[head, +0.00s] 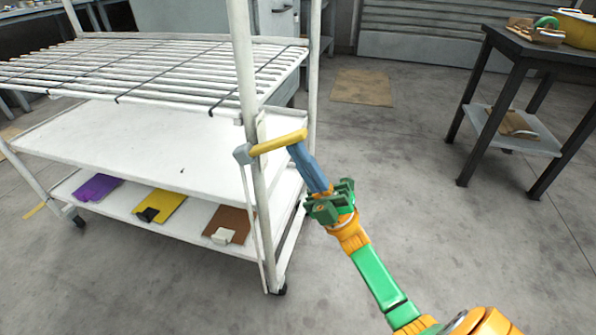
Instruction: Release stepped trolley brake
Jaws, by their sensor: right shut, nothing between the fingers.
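The white trolley (130,137) stands at left, with a wire top shelf and two solid shelves below. A yellow brake lever (277,141) sticks out to the right from a grey block (242,153) on its near right post. A thin white rod runs down from the block toward the castor (280,290). My right gripper (298,152) reaches up from the lower right. My left gripper is out of view.
Purple (98,187), yellow (160,205) and brown (228,224) pads lie on the bottom shelf. A dark table (535,52) with a lower shelf stands at right. A tan mat (361,86) lies on the floor behind. The floor between trolley and table is clear.

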